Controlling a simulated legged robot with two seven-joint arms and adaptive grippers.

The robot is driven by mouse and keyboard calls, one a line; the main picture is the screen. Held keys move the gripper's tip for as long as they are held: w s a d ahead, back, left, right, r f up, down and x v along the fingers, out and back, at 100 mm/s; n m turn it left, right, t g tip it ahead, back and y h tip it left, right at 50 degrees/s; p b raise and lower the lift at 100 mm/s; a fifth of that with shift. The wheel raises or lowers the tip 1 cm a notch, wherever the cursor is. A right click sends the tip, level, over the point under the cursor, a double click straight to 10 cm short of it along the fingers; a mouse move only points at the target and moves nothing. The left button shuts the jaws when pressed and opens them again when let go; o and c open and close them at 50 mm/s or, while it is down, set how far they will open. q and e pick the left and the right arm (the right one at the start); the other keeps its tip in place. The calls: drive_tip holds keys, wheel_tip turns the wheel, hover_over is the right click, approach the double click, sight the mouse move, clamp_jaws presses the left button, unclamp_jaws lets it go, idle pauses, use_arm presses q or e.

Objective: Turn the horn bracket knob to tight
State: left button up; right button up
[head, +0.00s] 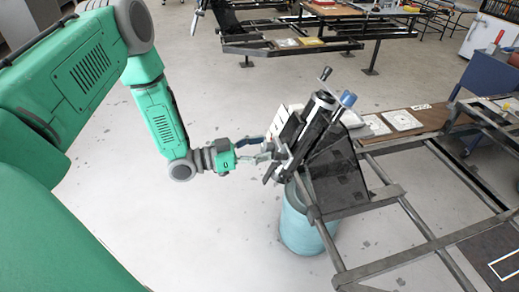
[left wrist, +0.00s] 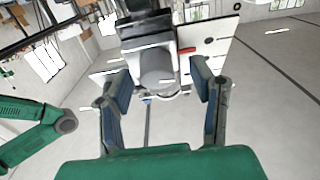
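In the left wrist view, a grey rounded knob (left wrist: 157,68) sits on a dark bracket block (left wrist: 147,32), with white panels behind it. My left gripper (left wrist: 160,85) is open, with one finger to each side of the knob. Gaps show between the fingers and the knob. In the head view, my left gripper (head: 272,150) reaches from the left to the near side of the black and white spring suspension assembly (head: 318,120). The knob cannot be made out there. The right gripper is not in view.
The assembly stands at the end of a grey metal frame (head: 385,195), beside a dark mesh panel (head: 338,170). A teal barrel (head: 300,232) stands below. A brown board with white plates (head: 402,120) lies behind. The floor to the left is clear.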

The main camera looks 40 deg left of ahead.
use_arm(q)
drive_tip(key=shift+s, duration=0.15)
drive_tip(key=v, duration=1.1)
drive_tip(key=shift+s+a, duration=0.25)
drive_tip(key=shift+a, duration=0.1)
drive_tip(key=shift+f, duration=0.2)
drive_tip(key=s+d+f+n+g+y, duration=0.1)
drive_tip(key=d+f+n+g+y, duration=0.4)
drive_tip(key=d+f, duration=0.55)
drive_tip(key=s+f+n+g+y, duration=0.1)
drive_tip(key=s+f+g+y, duration=0.1)
drive_tip(key=s, duration=0.7)
drive_tip(key=s+d+f+n+g+y, duration=0.1)
drive_tip(key=s+g+y, duration=0.3)
drive_tip(key=s, duration=0.6)
drive_tip(key=shift+f+g+y, duration=0.3)
drive_tip(key=shift+f+g, duration=0.6)
drive_tip(key=shift+g, duration=0.2)
